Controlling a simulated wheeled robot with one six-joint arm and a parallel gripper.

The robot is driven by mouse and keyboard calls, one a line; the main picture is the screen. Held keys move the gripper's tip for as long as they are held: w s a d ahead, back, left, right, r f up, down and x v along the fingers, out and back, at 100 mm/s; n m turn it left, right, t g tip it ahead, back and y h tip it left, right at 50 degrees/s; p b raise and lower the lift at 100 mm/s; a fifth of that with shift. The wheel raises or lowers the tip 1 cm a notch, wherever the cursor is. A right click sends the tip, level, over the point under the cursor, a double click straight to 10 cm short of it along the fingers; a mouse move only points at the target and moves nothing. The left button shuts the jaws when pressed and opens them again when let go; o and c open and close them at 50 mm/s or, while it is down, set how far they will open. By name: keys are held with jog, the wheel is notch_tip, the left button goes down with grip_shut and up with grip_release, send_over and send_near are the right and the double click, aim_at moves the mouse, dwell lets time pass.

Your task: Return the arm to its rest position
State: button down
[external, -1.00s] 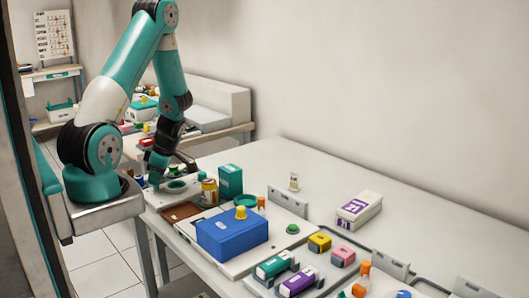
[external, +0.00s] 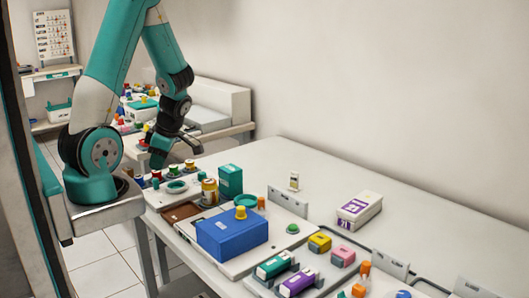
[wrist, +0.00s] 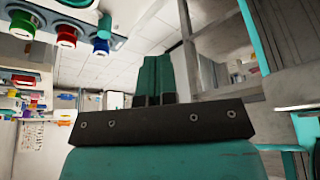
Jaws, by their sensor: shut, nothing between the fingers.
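My arm is teal and white and bends down over the left end of the long white table (external: 290,160). My gripper (external: 157,163) hangs above the left end of the table in the external view, close to a row of small colour-capped items. In the wrist view my gripper (wrist: 153,75) shows two dark teal fingers side by side with no gap and nothing between them. In that view the fingers stand clear of the capped items.
An amber jar (external: 210,191), a green box (external: 230,180) and a blue box (external: 232,236) stand to the right. The back middle of the table is mostly clear.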

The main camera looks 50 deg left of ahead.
jog(key=shift+d+r, duration=0.25)
jog(key=shift+r, duration=0.45)
